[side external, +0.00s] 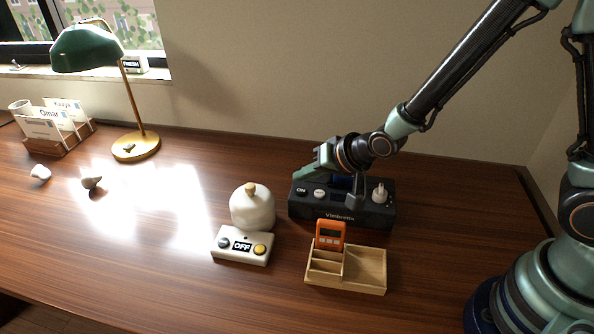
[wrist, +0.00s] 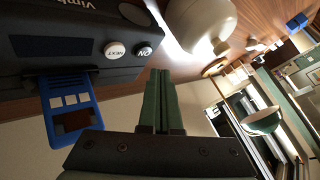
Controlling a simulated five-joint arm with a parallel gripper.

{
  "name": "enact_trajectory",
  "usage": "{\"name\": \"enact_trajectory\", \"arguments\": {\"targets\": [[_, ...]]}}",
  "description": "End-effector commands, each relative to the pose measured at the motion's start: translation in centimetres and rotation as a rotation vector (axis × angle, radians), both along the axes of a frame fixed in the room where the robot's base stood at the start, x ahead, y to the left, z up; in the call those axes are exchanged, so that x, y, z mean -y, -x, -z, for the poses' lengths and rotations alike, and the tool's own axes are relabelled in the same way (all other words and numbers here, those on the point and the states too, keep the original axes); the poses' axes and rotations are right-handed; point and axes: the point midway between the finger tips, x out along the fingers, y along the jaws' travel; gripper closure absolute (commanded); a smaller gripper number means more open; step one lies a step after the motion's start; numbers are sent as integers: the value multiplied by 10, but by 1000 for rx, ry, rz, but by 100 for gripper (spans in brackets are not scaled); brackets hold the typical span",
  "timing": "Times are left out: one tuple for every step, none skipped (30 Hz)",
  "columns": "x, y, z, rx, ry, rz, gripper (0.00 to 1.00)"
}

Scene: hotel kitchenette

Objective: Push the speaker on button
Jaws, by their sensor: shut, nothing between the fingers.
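The speaker (side external: 341,215) is a black box marked "Vimbretta" on the desk, right of centre in the side view. In the wrist view the speaker (wrist: 60,25) is at upper left, with the ON button (wrist: 144,52) and the NEXT button (wrist: 115,50) showing. My gripper (wrist: 160,73) is shut and empty, its fingertips close to the ON button in that view. A gap shows between them there; whether they touch is unclear in the side view.
A blue gadget (wrist: 70,108) is at the speaker's far side. In front stand a wooden organizer (side external: 367,267) with an orange timer (side external: 330,235), and a white OFF box (side external: 240,256). A white jar (side external: 252,210) is left of the speaker. The desk's right side is clear.

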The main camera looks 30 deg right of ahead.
Motion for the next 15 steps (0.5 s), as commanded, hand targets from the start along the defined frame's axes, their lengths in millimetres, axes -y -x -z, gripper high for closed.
{"name": "enact_trajectory", "arguments": {"targets": [[0,0,-6,4,-1,0,100],[0,0,-9,4,-1,0,100],[0,0,-12,4,-1,0,100],[0,-1,-15,4,-1,0,100],[0,0,-18,3,-1,0,100],[0,-1,-21,4,-1,0,100],[0,0,-24,4,-1,0,100],[0,0,-27,3,-1,0,100],[0,0,-30,4,-1,0,100],[0,0,-33,4,-1,0,100],[0,0,-35,3,-1,0,100],[0,0,-39,4,-1,0,100],[0,0,-41,3,-1,0,100],[0,0,-42,1,0,0,100],[0,0,-44,2,0,0,100]]}}
